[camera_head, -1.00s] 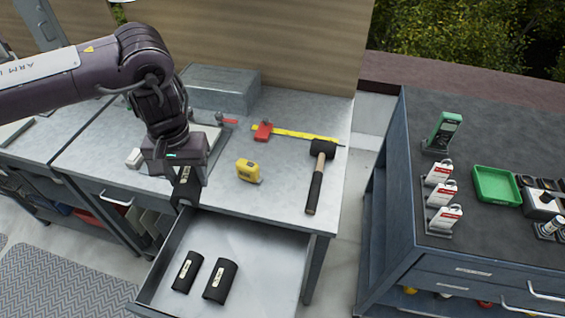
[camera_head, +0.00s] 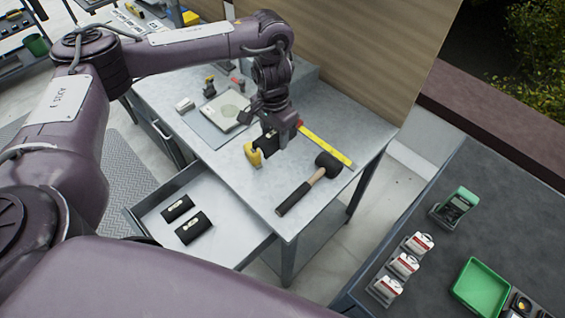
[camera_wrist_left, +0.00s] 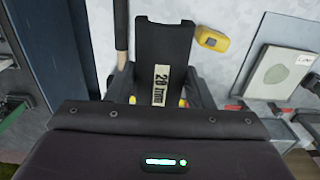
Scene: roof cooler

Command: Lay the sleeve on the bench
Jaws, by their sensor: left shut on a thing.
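My left gripper (camera_head: 276,138) is shut on a black sleeve (camera_head: 263,141) over the bench (camera_head: 240,178), beside the yellow tape measure. In the left wrist view the held sleeve (camera_wrist_left: 165,55) shows a "20 mm" label and sits between the fingers. I cannot tell whether it touches the bench top. Two other black sleeves, one (camera_head: 178,208) and another (camera_head: 194,228), lie in the open drawer (camera_head: 226,240) at the bench's front. My right gripper is not in view.
The yellow tape measure (camera_head: 254,155), a black-headed hammer (camera_head: 300,189) and a yellow rule (camera_head: 325,146) lie around the gripper. A grey board with a pale plate (camera_head: 222,112) is to the left. A second bench (camera_head: 430,265) stands right.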

